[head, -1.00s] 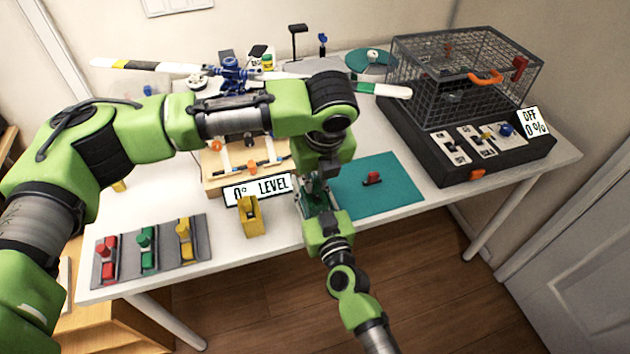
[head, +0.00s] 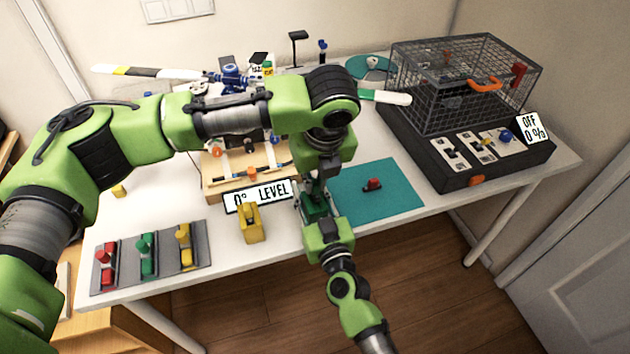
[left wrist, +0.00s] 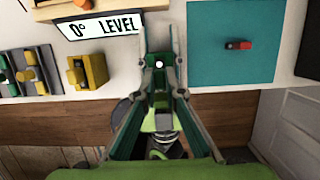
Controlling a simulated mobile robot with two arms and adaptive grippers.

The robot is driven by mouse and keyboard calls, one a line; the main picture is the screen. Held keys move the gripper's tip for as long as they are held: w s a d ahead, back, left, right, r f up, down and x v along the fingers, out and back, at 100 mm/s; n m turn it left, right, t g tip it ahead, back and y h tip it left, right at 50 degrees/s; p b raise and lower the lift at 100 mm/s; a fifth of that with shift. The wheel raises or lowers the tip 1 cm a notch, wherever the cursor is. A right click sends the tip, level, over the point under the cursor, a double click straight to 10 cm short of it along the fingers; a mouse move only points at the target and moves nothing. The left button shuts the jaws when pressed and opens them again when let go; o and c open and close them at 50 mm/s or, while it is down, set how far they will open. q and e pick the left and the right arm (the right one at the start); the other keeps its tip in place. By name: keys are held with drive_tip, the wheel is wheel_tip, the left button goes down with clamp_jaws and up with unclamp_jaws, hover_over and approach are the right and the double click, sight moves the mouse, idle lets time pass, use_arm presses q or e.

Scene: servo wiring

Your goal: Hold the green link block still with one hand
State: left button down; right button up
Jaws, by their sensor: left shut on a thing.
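A green link block (head: 315,207) is off the front edge of the white table, between my two grippers. It also shows in the left wrist view (left wrist: 160,82), in the middle between the fingers. My left gripper (head: 313,193) comes down on it from above and is shut on it. My right gripper (head: 322,220) comes up to the same block from the front. Its fingertips are partly hidden by the block and the left gripper, so its grip is unclear.
A yellow block (head: 249,224) stands on the table left of the grippers, beside a level sign (head: 261,193). A grey tray (head: 200,258) holds red, green and yellow pieces. A teal mat (head: 395,200) with a small red piece (head: 372,185) lies right. A wire cage (head: 465,75) stands back right.

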use_arm(q)
drive_tip(key=shift+r, duration=0.15)
drive_tip(key=shift+r, duration=1.85)
use_arm(e)
drive_tip(key=o, duration=1.2)
drive_tip(key=v, duration=1.2)
drive_tip(key=shift+s, duration=0.1)
